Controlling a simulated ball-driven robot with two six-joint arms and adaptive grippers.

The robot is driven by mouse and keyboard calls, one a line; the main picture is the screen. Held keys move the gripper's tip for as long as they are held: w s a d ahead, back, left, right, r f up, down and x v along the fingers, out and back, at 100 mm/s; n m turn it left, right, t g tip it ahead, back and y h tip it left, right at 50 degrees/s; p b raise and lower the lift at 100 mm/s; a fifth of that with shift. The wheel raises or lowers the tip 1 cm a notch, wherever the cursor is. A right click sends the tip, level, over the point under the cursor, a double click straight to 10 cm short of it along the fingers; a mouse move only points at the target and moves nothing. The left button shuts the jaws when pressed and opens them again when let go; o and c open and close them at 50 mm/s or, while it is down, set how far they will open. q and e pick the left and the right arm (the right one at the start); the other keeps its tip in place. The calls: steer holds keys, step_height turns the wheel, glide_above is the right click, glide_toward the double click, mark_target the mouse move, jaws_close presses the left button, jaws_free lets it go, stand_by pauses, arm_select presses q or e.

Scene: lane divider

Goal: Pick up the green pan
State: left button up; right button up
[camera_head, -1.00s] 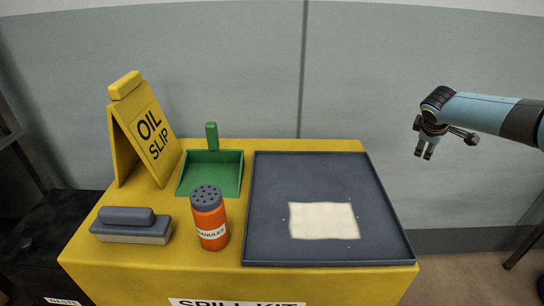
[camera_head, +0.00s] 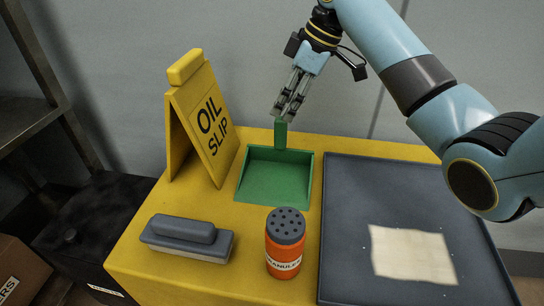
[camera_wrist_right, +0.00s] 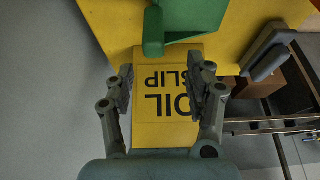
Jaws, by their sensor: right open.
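The green pan (camera_head: 274,178) lies on the yellow table top, between the yellow sign and the grey tray. Its short handle (camera_head: 281,136) points up at the back edge. My right gripper (camera_head: 284,114) hangs just above and behind the handle, with its fingers pointing down. In the right wrist view, the pan's handle (camera_wrist_right: 153,32) is beyond the two spread fingers (camera_wrist_right: 161,85), and nothing is between them. The right gripper is open and empty. My left gripper is not in view.
The yellow sign (camera_head: 205,122) stands left of the pan. The orange granules shaker (camera_head: 284,245) stands in front of it, with a grey brush (camera_head: 188,237) to the left. The grey tray (camera_head: 350,262) with a pale cloth (camera_head: 412,255) lies to the right.

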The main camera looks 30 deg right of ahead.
mark_target(278, 120)
steer(key=x, duration=0.4)
steer(key=shift+s, duration=0.1)
steer(key=shift+f, duration=0.25)
steer(key=x, duration=0.2)
steer(key=d+b+x, duration=0.1)
steer(key=x, duration=0.1)
steer(key=shift+w+a+f, duration=0.15)
steer(key=shift+w+f, duration=0.1)
steer(key=shift+f, duration=0.25)
steer(key=shift+c, duration=1.9)
steer(key=c, duration=0.5)
steer(key=shift+c, duration=0.9)
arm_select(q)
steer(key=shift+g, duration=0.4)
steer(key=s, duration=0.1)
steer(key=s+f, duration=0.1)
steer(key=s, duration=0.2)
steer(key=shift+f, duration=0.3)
arm_select(e)
jaws_close()
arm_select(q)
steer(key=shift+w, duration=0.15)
